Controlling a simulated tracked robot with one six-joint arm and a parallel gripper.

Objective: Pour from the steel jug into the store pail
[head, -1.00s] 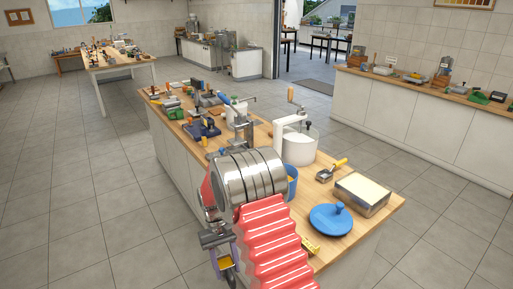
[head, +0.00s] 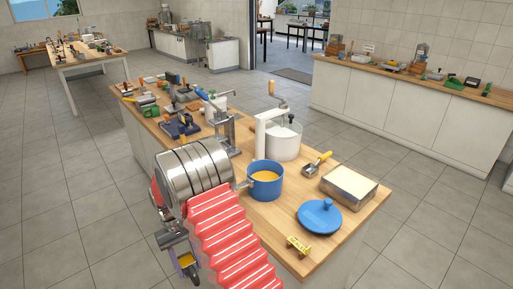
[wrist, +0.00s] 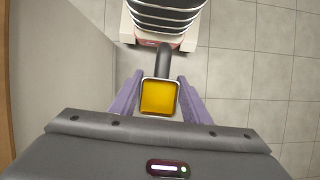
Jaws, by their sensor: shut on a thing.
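My gripper (wrist: 158,84) has its purple fingers on both sides of the steel jug (wrist: 159,98), a square-mouthed vessel with a pale metal rim and golden contents. In the head view the jug (head: 186,260) is low at the left, beside the counter and over the floor, partly hidden by my arm. It looks about upright. A blue pail (head: 265,188) with orange-gold contents stands on the counter, right of my arm and apart from the gripper. It may be the store pail; no label shows. The jug's lower part is hidden.
On the wooden counter (head: 262,217) are a white drum with a crank (head: 283,141), a yellow-handled scoop (head: 316,164), a metal box (head: 349,187), a blue lid (head: 319,218) and a yellow block (head: 298,246). Tools crowd its far end. Floor left of it is clear.

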